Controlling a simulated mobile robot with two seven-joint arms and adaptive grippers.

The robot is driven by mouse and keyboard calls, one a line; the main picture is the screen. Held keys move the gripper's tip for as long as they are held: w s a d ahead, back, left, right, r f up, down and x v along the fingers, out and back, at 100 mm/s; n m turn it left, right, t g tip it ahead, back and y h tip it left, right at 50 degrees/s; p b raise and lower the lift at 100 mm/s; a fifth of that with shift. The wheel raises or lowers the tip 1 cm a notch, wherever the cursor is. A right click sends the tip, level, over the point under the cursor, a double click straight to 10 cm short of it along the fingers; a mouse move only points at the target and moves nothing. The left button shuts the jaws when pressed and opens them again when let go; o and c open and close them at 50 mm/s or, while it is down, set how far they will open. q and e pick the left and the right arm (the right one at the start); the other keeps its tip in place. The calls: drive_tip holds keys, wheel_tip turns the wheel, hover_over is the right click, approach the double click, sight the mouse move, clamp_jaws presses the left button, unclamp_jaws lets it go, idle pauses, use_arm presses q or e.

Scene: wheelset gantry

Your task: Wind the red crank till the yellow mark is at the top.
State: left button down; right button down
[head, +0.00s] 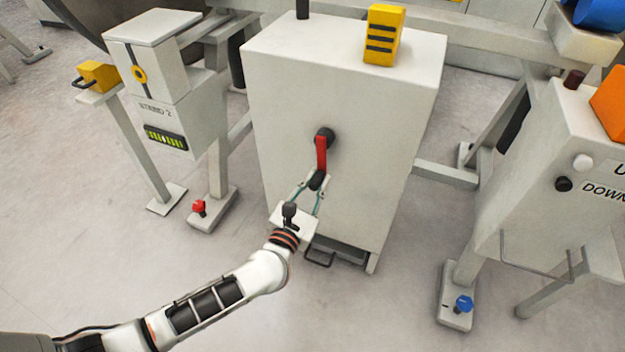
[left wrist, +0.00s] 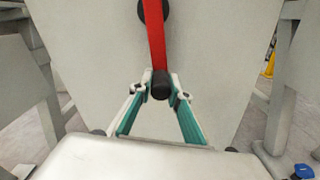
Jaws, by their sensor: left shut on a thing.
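The red crank (head: 321,154) is on the front face of the pale grey cabinet (head: 290,90). Its arm hangs down from a black hub (head: 324,137) to a black handle (head: 317,180) at the bottom. My left gripper (head: 316,183) is shut on the black handle. In the left wrist view the red crank arm (left wrist: 156,45) runs up from the handle (left wrist: 161,86), which sits between the fingertips of my left gripper (left wrist: 161,84). I see no yellow mark on the crank or around its hub. My right gripper is not in view.
A yellow block with dark slots (head: 383,35) stands on the cabinet top. A control box (head: 545,170) with white and black buttons is at right. Floor in front is mostly clear.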

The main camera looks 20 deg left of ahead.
use_arm(q)
drive_tip(key=c, duration=1.9)
unclamp_jaws()
drive_tip(key=shift+d+r, duration=0.3)
drive_tip(key=shift+a, duration=0.1)
drive_tip(key=shift+a+f, duration=0.15)
drive_tip(key=s, duration=1.2)
drive_tip(key=shift+a, duration=0.2)
